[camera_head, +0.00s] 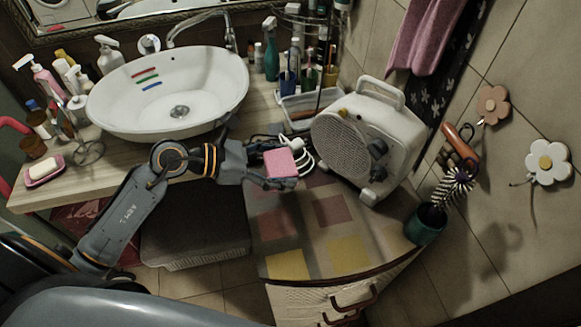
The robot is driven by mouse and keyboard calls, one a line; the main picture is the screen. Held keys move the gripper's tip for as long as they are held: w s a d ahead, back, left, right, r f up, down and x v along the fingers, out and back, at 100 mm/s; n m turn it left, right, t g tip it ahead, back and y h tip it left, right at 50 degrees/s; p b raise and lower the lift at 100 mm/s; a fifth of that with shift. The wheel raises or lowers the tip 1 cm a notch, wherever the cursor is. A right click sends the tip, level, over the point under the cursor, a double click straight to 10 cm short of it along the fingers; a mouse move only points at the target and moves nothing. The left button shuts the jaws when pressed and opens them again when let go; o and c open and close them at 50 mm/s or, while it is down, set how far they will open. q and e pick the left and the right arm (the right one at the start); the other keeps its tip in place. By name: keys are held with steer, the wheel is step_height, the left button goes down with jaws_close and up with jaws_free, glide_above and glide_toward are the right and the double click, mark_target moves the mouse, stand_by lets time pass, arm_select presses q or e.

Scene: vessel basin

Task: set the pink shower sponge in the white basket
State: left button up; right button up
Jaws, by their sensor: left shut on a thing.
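The pink sponge (281,163) is a small block with a pale edge. A pale woven front (318,300) with handles shows below the patterned surface. My right gripper is not in view.
A white heater (369,139) stands right of the sponge. A white basin (168,87) is at the left, with bottles beyond it. A green cup (425,224) holds a brush at the right. The patterned surface (325,225) is bare in front.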

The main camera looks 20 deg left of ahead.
mark_target(290, 166)
arm_select(q)
steer(key=w+f, duration=0.1)
steer(key=w+d+f, duration=0.1)
steer(key=f, duration=0.1)
steer(key=shift+w+f+p, duration=0.1)
steer(key=shift+w+p, duration=0.2)
steer(key=shift+w, duration=0.05)
step_height(290, 166, down, 2)
steer(key=shift+f+p, duration=0.15)
steer(key=shift+p, duration=0.5)
steer(key=shift+f, duration=0.65)
steer(key=o, duration=0.7)
steer(key=shift+o, duration=0.2)
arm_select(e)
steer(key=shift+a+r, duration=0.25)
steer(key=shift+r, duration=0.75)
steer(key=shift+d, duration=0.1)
